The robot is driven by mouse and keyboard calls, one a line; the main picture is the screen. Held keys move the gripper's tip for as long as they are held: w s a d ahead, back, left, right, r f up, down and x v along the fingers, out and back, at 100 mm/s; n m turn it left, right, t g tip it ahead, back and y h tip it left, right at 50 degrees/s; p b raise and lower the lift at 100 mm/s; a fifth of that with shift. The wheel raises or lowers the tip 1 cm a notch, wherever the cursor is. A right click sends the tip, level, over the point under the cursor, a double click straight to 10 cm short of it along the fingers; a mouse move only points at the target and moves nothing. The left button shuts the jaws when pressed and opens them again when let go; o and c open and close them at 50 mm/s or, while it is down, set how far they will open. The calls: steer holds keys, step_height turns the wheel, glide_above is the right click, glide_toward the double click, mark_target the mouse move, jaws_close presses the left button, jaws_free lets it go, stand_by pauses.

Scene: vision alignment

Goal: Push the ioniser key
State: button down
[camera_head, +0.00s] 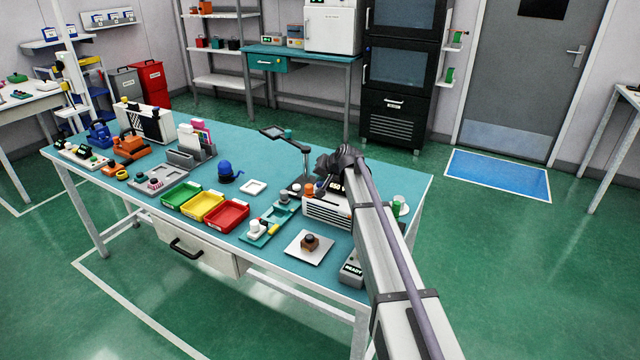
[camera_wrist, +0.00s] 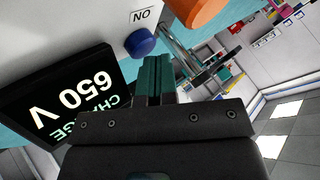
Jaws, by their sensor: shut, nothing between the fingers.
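The ioniser (camera_head: 328,210) is a white box with front vents near the right end of the teal bench. Its black display (camera_wrist: 75,105) reads 650 V and CHARGE, upside down in the wrist view. A round blue key (camera_wrist: 140,42) sits on its white panel beside a small label (camera_wrist: 143,15) reading ON upside down. My gripper (camera_wrist: 153,62) is shut and empty, its teal fingertips close by the blue key. I cannot tell whether they touch it. In the head view my dark wrist hides part of the ioniser's top and the fingertips.
An orange cylinder (camera_wrist: 205,12) is near the key. A magnifier-like stand (camera_head: 290,138) rises behind. Red (camera_head: 226,215), yellow and green trays lie to the left. A grey plate (camera_head: 309,247) with a brown knob and a READY box (camera_head: 352,272) lie in front.

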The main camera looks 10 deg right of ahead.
mark_target(322, 183)
steer(key=shift+f, duration=0.35)
steer(key=shift+r, duration=0.45)
step_height(322, 183, up, 6)
steer(key=p, duration=0.6)
steer(key=shift+r+p, duration=0.15)
steer(key=shift+p, duration=0.25)
